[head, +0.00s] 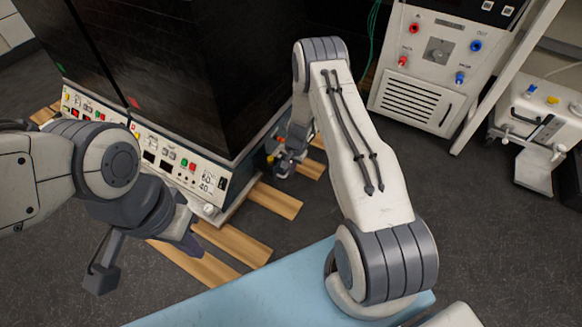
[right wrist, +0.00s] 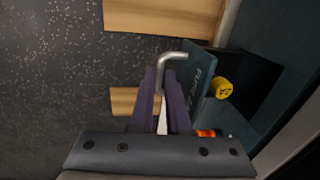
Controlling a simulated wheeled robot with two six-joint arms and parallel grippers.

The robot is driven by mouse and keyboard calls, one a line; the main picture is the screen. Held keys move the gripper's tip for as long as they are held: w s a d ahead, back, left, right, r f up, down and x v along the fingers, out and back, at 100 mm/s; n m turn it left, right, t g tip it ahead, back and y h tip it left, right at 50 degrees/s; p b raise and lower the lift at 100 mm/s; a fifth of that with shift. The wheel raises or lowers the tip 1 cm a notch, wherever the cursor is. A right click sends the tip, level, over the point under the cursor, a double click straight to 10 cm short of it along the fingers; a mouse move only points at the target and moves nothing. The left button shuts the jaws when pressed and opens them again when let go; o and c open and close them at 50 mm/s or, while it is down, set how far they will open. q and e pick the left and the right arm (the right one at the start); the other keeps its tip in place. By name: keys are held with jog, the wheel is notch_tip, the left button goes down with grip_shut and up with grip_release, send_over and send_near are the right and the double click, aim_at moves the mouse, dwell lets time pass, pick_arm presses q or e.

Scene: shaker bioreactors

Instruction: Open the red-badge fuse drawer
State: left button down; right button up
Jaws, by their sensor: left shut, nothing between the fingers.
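The red badge (head: 134,102) is on the right-hand black shaker cabinet in the head view. In the right wrist view, a dark panel with pale lettering that seems to read FUSE (right wrist: 203,85) carries a bent metal handle (right wrist: 172,57). I cannot tell how far this panel stands out from the cabinet. My right gripper (right wrist: 160,75) has its fingers on both sides of the handle's bar, close against it. In the head view my right gripper (head: 287,163) is low at the cabinet's side. My left gripper (head: 190,243) is shut and empty before the control panel.
A yellow knob (right wrist: 222,88) and a red-orange part (right wrist: 207,133) are close beside the fuse panel. Wooden pallet slats (head: 275,200) lie under the cabinet. A blue surface (head: 240,300) is near me. A white power unit (head: 425,75) stands at the back right.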

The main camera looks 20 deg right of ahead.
jog(key=o, duration=0.3)
jog(key=r+p, duration=0.2)
jog(key=r, duration=0.1)
jog(key=s+r+p, duration=0.1)
jog(key=r+p, duration=0.1)
jog(key=r, duration=0.2)
jog(key=d+r+p, duration=0.1)
jog(key=r+p, duration=0.1)
jog(key=r, duration=0.1)
jog(key=shift+s+r, duration=0.2)
